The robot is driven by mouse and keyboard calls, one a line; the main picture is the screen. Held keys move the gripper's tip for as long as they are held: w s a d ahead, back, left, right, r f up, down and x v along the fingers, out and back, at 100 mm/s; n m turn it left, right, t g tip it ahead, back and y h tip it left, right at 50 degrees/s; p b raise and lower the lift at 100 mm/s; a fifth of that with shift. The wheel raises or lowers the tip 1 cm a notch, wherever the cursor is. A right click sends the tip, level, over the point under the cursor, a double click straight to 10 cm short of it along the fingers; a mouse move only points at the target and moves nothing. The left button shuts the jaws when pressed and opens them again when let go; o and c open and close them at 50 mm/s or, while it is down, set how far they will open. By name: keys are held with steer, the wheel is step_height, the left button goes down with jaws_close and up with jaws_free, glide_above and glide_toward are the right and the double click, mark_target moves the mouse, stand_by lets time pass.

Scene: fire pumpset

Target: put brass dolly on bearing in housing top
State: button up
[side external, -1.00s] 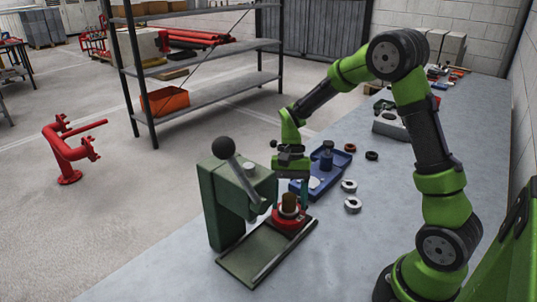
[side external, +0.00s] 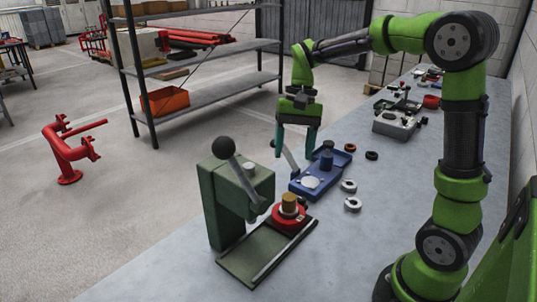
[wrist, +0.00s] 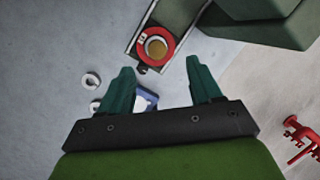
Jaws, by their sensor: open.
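The brass dolly (side external: 289,202) stands upright on top of the red housing (side external: 279,220) on the green press base. In the wrist view the brass dolly (wrist: 155,47) shows as a tan disc inside a pale ring in the red housing (wrist: 141,40). The bearing itself is mostly hidden under the dolly. My gripper (side external: 295,152) is open and empty, raised above and behind the press, apart from the dolly. In the wrist view my gripper (wrist: 160,80) shows both fingers spread with nothing between them.
The green press (side external: 232,200) with its lever stands beside the housing. A blue tray (side external: 335,165) holds a dark post and a pale disc. Metal rings (side external: 352,204) and a black ring (side external: 371,155) lie on the bench. The bench front is clear.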

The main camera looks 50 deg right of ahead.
steer(key=s+a+r+n+t, duration=0.1)
steer(key=s+a+n+t, duration=0.1)
steer(key=s+a+t, duration=0.1)
steer(key=s+a+r+n+t, duration=0.2)
steer(key=s+a+n+t, duration=0.1)
steer(key=s, duration=0.5)
steer(key=shift+s+a+t+h, duration=0.35)
steer(key=shift+a+t, duration=0.4)
steer(key=shift+t, duration=0.25)
